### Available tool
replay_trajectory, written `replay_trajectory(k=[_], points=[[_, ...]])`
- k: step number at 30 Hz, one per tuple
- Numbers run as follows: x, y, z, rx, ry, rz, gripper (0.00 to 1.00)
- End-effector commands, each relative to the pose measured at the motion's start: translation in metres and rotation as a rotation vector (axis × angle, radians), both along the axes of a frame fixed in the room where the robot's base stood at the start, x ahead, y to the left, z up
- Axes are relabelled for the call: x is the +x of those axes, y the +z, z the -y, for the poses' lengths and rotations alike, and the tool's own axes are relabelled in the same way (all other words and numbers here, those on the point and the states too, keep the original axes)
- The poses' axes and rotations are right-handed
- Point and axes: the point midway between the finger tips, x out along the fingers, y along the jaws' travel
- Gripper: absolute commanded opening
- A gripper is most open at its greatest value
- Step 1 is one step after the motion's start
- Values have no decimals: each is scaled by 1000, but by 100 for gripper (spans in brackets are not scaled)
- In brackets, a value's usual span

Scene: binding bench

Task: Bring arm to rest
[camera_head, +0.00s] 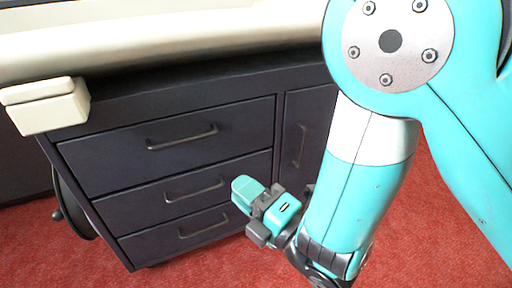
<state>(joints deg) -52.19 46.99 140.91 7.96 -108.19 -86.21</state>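My arm, turquoise and white, reaches down from the upper right in the head view. My gripper (243,211) is at its lower end, in front of the dark cabinet's drawers and to the left of the forearm. One turquoise finger part and a dark grey part show. The fingertips are small and seen at an angle, so I cannot tell whether they are open or shut. I see no object held in it.
A dark cabinet (110,161) with three drawers and a door at right stands behind the gripper; the drawers look shut. A cream box (46,104) sits at its top left corner. A pale bench top (190,38) runs above. Red carpet (205,268) is open in front.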

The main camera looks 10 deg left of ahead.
Motion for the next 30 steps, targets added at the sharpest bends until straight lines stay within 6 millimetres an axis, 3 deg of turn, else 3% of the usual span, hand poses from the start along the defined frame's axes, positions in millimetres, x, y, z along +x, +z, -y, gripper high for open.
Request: replay_trajectory(k=[4, 7, 12, 16, 20, 23, 30], points=[[6, 6, 2, 2, -14, -37, 20], [23, 20, 9, 8, -59, -167, 20], [56, 55, 38, 63, -190, -587, 20], [62, 81, 66, 132, -293, -944, 20], [49, 109, 94, 198, -401, -1284, 20], [28, 134, 116, 240, -490, -1527, 20], [-42, 189, 166, 273, -737, -1975, 20]])
